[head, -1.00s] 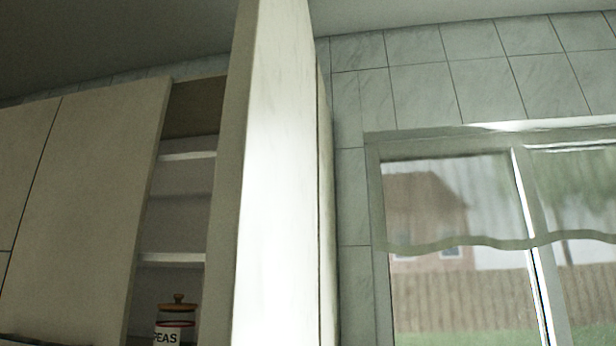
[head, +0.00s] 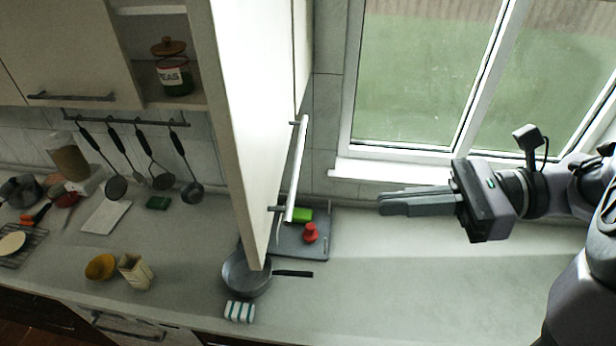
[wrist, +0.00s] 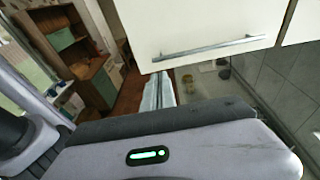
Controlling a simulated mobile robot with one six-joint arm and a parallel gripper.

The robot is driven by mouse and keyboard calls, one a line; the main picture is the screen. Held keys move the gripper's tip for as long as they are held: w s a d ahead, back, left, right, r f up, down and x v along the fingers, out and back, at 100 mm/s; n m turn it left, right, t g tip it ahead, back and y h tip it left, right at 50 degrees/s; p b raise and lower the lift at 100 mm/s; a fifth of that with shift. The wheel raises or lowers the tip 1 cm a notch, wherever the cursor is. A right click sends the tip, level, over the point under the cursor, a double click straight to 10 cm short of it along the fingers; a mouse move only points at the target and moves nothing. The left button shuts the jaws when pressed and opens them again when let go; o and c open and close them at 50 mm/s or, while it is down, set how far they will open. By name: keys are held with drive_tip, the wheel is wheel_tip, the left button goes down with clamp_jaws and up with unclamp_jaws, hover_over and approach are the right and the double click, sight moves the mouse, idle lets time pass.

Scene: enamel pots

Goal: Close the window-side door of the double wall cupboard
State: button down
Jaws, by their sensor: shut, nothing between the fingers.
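The window-side cupboard door (head: 262,90) is a cream panel standing open, swung out from the cupboard toward me. Its metal bar handle (head: 297,168) is on the face toward the window, near the lower edge. The cupboard's other door (head: 70,50) looks shut, and the open shelf (head: 180,99) shows between them. My gripper (head: 381,204) is shut and empty, to the right of the handle and clear of it, pointing left. In the wrist view a cream door panel (wrist: 190,22) with a bar handle (wrist: 210,47) is ahead of my fingers (wrist: 160,92).
A jar marked PEAS (head: 174,68) stands on the shelf. Below the door are a frying pan (head: 247,276) and a dark board (head: 318,240) with red and green things. Utensils hang from a rail (head: 120,118). The window (head: 430,80) is behind my arm; the right-hand counter is clear.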

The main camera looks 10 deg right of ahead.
drive_tip(key=x, duration=1.1)
drive_tip(key=shift+a+f, duration=0.2)
drive_tip(key=shift+a, duration=0.15)
drive_tip(key=shift+w+a, duration=0.1)
drive_tip(key=shift+w, duration=0.15)
